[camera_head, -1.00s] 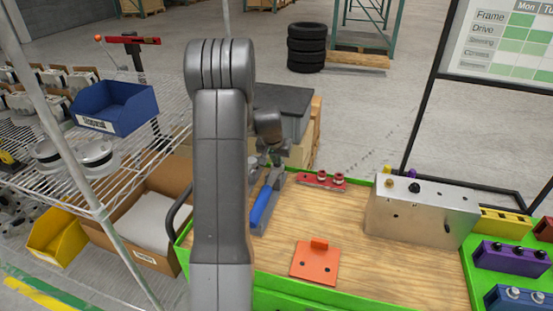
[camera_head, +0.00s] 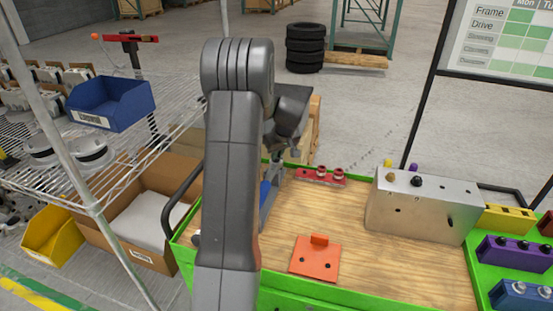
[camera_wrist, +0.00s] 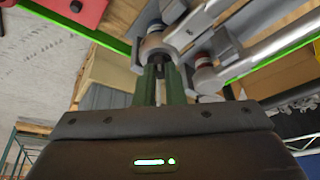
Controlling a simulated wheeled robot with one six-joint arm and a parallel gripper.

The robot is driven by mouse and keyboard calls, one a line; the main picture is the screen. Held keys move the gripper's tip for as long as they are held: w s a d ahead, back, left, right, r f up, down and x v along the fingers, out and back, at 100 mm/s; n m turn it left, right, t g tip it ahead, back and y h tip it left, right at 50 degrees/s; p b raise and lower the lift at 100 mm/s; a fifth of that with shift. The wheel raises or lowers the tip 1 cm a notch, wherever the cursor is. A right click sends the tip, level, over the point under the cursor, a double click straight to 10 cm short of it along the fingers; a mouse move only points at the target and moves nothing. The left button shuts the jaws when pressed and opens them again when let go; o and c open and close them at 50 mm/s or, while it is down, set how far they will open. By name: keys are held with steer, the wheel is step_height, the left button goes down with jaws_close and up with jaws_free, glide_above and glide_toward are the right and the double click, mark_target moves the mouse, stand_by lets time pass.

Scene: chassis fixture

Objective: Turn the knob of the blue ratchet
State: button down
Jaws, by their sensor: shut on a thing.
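The blue ratchet (camera_head: 265,194) lies at the left end of the wooden bench top, mostly hidden behind my arm. Only a strip of its blue handle and part of its grey body show. In the wrist view its grey metal body (camera_wrist: 189,27) fills the top, with a round grey hub above my fingers. My gripper (camera_wrist: 159,68) is shut on the dark knob (camera_wrist: 157,57) at this hub; the fingertips cover most of the knob. In the head view my gripper (camera_head: 276,156) is small and partly hidden by my wrist, at the ratchet's far end.
A red part (camera_head: 321,176) lies on the far edge of the green-rimmed bench. An orange plate (camera_head: 315,261) lies near the front. A silver block (camera_head: 422,210) stands at right. A wire shelf (camera_head: 150,105) with bins stands at left. The middle of the bench is clear.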

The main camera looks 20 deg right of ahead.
steer(key=n, duration=0.1)
steer(key=n+y+b, duration=0.1)
steer(key=n, duration=0.1)
steer(key=n+b, duration=0.1)
steer(key=shift+w+d+n+g+y, duration=0.1)
steer(key=shift+d+n+g+y, duration=0.2)
steer(key=shift+n, duration=0.1)
steer(key=shift+w+n+g+y+b, duration=0.1)
steer(key=shift+n+g+y+b, duration=0.4)
steer(key=shift+n, duration=1.7)
steer(key=shift+y, duration=0.3)
steer(key=c, duration=1.5)
jaws_free()
steer(key=shift+d+r, duration=0.1)
steer(key=shift+r, duration=0.05)
steer(key=v, duration=1.3)
steer(key=shift+r+p, duration=0.3)
steer(key=shift+w+f, duration=0.1)
